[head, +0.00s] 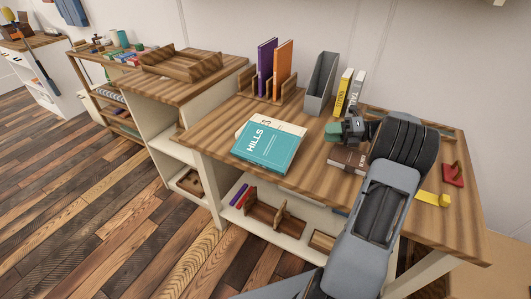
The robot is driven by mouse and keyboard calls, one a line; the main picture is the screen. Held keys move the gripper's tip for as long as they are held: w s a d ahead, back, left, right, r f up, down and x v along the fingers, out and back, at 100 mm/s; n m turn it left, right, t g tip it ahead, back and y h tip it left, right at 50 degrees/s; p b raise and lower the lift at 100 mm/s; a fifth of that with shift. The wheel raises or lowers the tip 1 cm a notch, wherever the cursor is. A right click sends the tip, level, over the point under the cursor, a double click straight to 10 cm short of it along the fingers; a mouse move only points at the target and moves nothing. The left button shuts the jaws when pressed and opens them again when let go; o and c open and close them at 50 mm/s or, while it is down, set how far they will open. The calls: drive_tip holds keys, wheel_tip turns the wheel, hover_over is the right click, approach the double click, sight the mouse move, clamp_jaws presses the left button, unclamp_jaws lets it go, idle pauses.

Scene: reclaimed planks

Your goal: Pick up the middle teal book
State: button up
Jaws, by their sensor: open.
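A teal book (268,148) with "HILLS" in white on its cover lies flat on the wooden desk, left of my gripper. A cream book (292,130) shows from beneath its far edge. It is the only book I can clearly see as teal. My gripper (337,131) is open, above the desk to the right of the teal book and apart from it. A dark brown book (346,158) lies flat just below my gripper in the picture, partly hidden by my arm. My arm also covers part of the desk's right side.
Purple (266,66) and orange (283,68) books stand in a wooden rack (262,91). A grey file holder (321,84), a yellow book (343,93) and a white book (357,91) stand behind my gripper. Red (453,175) and yellow (436,199) items lie right. The desk's front left is clear.

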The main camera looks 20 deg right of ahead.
drive_tip(key=shift+w+a+f, duration=0.1)
drive_tip(key=shift+w+f, duration=0.05)
drive_tip(key=shift+f, duration=0.2)
drive_tip(key=b, duration=0.2)
approach(291, 136)
drive_tip(key=shift+m, duration=0.3)
drive_tip(key=w+a, duration=0.1)
drive_tip(key=w+a+f, duration=0.1)
drive_tip(key=w+a, duration=0.1)
drive_tip(key=shift+w+a+f, duration=0.15)
drive_tip(key=shift+a+f, duration=0.1)
drive_tip(key=shift+a, duration=0.05)
drive_tip(key=x, duration=0.2)
drive_tip(key=b+x, duration=0.1)
drive_tip(key=shift+a+f+b, duration=0.3)
drive_tip(key=shift+a, duration=0.1)
drive_tip(key=shift+w+a, duration=0.25)
drive_tip(key=shift+a, duration=0.4)
clamp_jaws()
